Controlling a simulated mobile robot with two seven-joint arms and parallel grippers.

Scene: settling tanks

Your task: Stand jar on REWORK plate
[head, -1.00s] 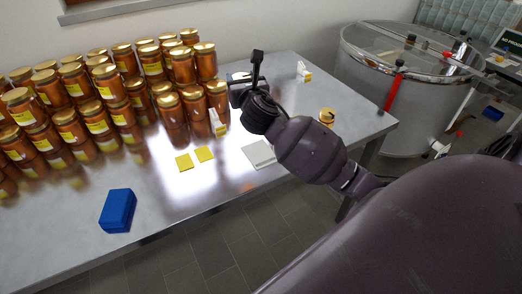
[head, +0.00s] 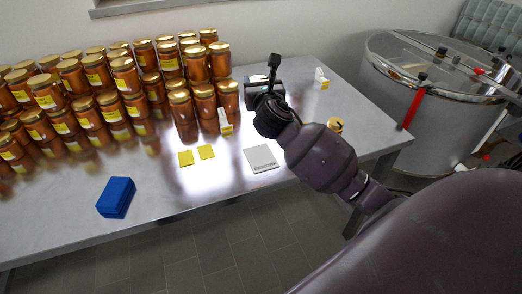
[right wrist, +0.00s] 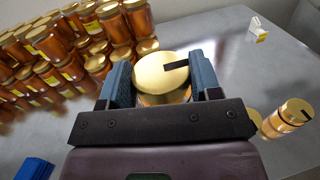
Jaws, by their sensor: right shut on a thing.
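My right gripper (head: 264,90) is over the far part of the steel table. In the right wrist view its two blue fingers (right wrist: 162,84) are shut around a jar with a gold lid (right wrist: 160,72), which bears a dark mark. The head view does not show this jar clearly behind the gripper. A light grey plate (head: 262,159) lies near the front edge, right of two yellow squares. It has dark lettering too small to read surely, so I cannot tell whether it is the REWORK plate. My left gripper is not in view.
Many stacked honey jars (head: 124,78) fill the table's left and back. Another gold-lidded jar (head: 335,125) stands at the right. White-and-yellow cartons (head: 321,79), a blue block (head: 116,197) and yellow squares (head: 206,152) lie around. A steel tank (head: 430,95) stands beyond the table.

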